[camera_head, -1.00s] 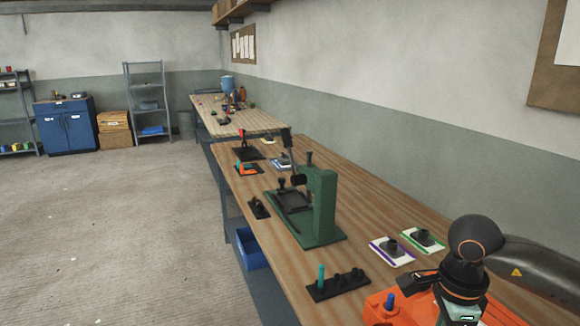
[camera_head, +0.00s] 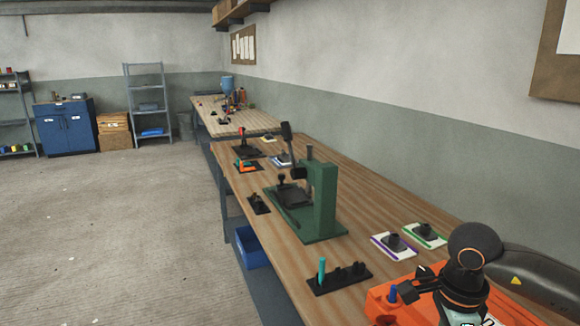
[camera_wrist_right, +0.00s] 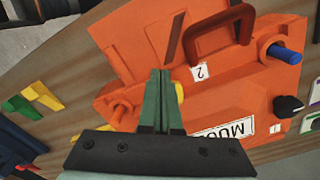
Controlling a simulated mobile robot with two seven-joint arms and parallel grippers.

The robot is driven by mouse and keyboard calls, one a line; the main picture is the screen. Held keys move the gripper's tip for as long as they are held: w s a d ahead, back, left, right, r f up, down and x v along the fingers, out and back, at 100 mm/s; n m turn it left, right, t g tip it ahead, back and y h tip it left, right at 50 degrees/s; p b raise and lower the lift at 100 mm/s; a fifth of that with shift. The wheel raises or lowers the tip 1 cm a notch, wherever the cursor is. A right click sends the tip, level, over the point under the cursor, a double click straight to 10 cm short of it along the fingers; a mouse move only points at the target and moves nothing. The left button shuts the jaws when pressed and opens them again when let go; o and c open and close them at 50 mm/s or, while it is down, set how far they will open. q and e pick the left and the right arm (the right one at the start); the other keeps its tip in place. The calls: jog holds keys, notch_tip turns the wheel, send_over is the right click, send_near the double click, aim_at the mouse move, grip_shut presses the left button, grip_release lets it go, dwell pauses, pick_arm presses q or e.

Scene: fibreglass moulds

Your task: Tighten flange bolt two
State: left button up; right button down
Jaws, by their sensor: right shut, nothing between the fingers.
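The orange mould (camera_head: 375,306) sits on the bench at the lower right of the head view, partly behind my right arm. A blue bolt (camera_head: 393,293) stands on it. In the right wrist view the mould (camera_wrist_right: 235,85) fills the middle, with the blue bolt (camera_wrist_right: 284,54) at its right and a white "2" label (camera_wrist_right: 201,72) near its handle. A yellow part (camera_wrist_right: 179,92) shows just behind my right gripper (camera_wrist_right: 166,72), whose green fingers are shut and empty over the mould. Whether they touch it I cannot tell. My left gripper is not in view.
A red handle (camera_wrist_right: 222,32) arches from the mould, and a black knob (camera_wrist_right: 288,105) is at its right. On the bench are a green press (camera_head: 320,200), a black rack with a teal peg (camera_head: 321,270), and two trays with dark parts, purple-edged (camera_head: 393,246) and green-edged (camera_head: 424,235).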

jog(key=shift+w+d, duration=0.15)
jog(key=shift+d, duration=0.15)
jog(key=shift+w+b, duration=0.25)
jog(key=shift+b, duration=0.1)
jog(key=shift+w, duration=0.25)
jog(key=shift+w+b, duration=0.35)
jog(key=shift+w, duration=0.15)
jog(key=shift+w+d, duration=0.3)
dwell(0.4)
jog(key=shift+a, duration=0.15)
